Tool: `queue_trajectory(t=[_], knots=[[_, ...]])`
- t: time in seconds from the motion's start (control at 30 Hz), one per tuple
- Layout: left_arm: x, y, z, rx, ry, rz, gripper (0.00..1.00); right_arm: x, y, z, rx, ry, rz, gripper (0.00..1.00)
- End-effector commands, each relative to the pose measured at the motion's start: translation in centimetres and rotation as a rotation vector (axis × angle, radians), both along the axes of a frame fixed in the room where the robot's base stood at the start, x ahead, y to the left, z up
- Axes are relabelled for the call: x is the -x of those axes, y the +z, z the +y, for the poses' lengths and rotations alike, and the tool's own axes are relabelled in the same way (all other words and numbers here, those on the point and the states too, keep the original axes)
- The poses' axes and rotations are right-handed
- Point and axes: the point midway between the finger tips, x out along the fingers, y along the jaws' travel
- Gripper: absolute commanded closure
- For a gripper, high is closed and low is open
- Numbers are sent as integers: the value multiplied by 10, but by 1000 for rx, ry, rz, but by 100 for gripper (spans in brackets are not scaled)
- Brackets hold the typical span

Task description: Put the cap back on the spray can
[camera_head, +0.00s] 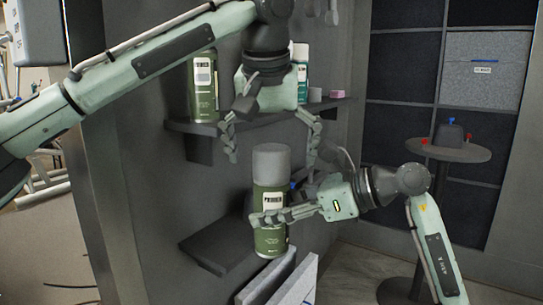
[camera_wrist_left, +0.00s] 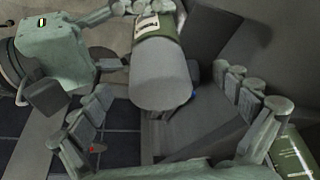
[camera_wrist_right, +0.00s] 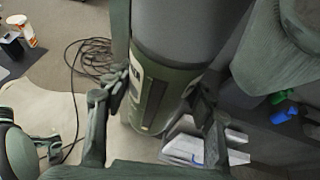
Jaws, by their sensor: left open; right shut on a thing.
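The green spray can (camera_head: 270,237) with a cream label stands upright in my right gripper (camera_head: 283,214), whose fingers are closed around its body. The grey cap (camera_head: 271,164) sits on the top of the can, in line with it; I cannot tell whether it is fully seated. My left gripper (camera_head: 272,146) is open above the cap, with its fingers pointing down and spread to either side. In the left wrist view the cap (camera_wrist_left: 161,80) lies between the open fingers, apart from them. The right wrist view shows the can (camera_wrist_right: 150,92) between the right fingers.
An upper wall shelf (camera_head: 170,125) holds another green can (camera_head: 203,88), other cans (camera_head: 301,62) and a pink block (camera_head: 337,93). A lower shelf (camera_head: 222,247) is behind the held can. White panels (camera_head: 290,284) stand below. A round table (camera_head: 462,150) stands at right.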

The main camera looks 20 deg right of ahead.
Motion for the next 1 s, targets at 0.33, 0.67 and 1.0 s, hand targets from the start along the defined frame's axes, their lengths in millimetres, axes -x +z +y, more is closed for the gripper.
queue_trajectory(t=[0.33,0.67,1.0], knots=[[5,13,2,0,0,-1,0,0,0,0,-1,0,-1,86],[12,31,5,0,0,0,0,0,0,0,-1,0,-1,86],[19,50,8,1,-1,-1,0,0,0,0,-1,0,-1,86]])
